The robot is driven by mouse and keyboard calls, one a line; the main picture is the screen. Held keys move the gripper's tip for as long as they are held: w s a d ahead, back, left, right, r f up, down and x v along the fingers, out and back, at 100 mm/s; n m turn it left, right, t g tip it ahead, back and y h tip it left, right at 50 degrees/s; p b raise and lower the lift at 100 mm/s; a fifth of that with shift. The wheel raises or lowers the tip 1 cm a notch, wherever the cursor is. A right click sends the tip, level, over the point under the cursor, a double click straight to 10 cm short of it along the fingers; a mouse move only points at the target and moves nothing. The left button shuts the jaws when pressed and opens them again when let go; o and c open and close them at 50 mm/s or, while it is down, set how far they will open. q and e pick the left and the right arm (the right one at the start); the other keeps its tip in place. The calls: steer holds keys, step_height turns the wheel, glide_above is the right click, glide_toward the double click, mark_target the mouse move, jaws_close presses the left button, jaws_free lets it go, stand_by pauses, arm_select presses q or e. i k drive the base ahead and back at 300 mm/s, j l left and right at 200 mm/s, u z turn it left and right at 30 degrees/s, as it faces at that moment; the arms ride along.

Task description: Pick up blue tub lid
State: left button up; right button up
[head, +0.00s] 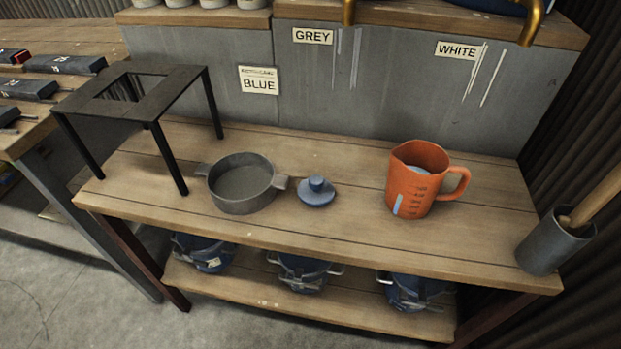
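A small round blue lid (317,192) with a raised knob lies on the wooden bench (300,150), near the middle of the head view. It lies between a grey two-handled tub (243,185) on its left and an orange measuring jug (416,180) on its right. The lid is apart from the jug. The tub's right handle comes close to the lid's left side. Neither of my grippers is in view.
A black four-legged stand (140,90) is at the bench's left. A grey cylinder (552,244) with a wooden handle is at the right end. Several blue tubs (303,272) sit on the lower shelf. Bench space in front of the lid is clear.

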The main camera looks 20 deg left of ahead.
mark_target(316, 191)
steer(key=k+l+u, duration=0.1)
steer(key=u, duration=0.35)
steer(key=k+l+u, duration=0.15)
steer(key=u, duration=0.35)
steer(key=k+l+u, duration=0.1)
steer(key=u, duration=0.35)
steer(key=k+u, duration=0.15)
steer(key=u, duration=0.3)
steer(key=k, duration=0.15)
steer(key=i+l, duration=0.35)
